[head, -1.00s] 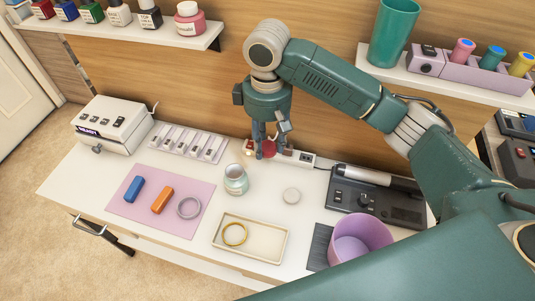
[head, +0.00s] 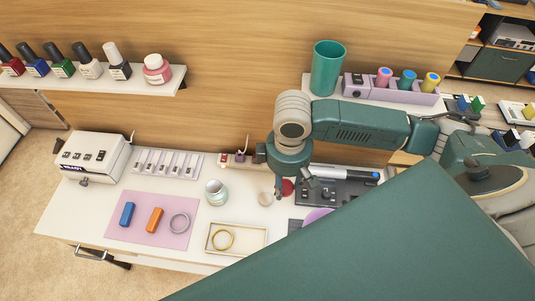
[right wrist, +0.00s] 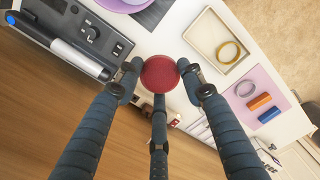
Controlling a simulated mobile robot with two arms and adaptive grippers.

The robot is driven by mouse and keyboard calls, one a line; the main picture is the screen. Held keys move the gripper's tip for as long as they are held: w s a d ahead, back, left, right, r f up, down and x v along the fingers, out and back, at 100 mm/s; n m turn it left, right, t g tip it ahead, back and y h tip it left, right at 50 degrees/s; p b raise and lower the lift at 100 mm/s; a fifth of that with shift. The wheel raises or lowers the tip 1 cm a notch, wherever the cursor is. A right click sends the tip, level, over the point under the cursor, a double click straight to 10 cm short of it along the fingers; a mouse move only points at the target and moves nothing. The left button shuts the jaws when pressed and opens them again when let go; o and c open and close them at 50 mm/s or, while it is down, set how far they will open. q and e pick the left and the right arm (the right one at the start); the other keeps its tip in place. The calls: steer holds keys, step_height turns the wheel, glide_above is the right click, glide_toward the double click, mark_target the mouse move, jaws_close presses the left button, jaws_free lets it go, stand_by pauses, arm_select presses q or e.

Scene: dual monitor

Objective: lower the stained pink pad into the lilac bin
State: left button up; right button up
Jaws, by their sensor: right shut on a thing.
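The stained pad (head: 287,187), round and dark pinkish red, is in my right gripper (head: 297,193). In the right wrist view the pad (right wrist: 159,74) sits between the fingertips, held above the table. The lilac bin (head: 316,214) stands nearer the front and to the right of the gripper. Most of it is hidden behind my own green arm. Part of the bin (right wrist: 122,4) shows at the top edge of the right wrist view. The pad is outside the bin, apart from it. My left gripper is not in view.
A cream tray (head: 254,247) with a gold ring is in front. A black device with a pen-like tool (head: 350,190) lies to the right. A shelf (head: 440,104) runs above.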

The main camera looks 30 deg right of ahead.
steer(key=s+d+f, duration=0.2)
steer(key=s+d, duration=0.1)
steer(key=s, duration=0.4)
steer(key=s+d+f, duration=0.3)
steer(key=s+d, duration=0.1)
steer(key=s, duration=0.2)
steer(key=shift+s+d, duration=0.15)
steer(key=shift+s, duration=0.2)
arm_select(q)
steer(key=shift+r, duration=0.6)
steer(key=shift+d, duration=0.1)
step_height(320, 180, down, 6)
steer(key=b, duration=0.5)
steer(key=shift+b, duration=0.35)
arm_select(e)
steer(key=shift+f, duration=6)
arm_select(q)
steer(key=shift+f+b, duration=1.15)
arm_select(e)
steer(key=shift+f, duration=2.4)
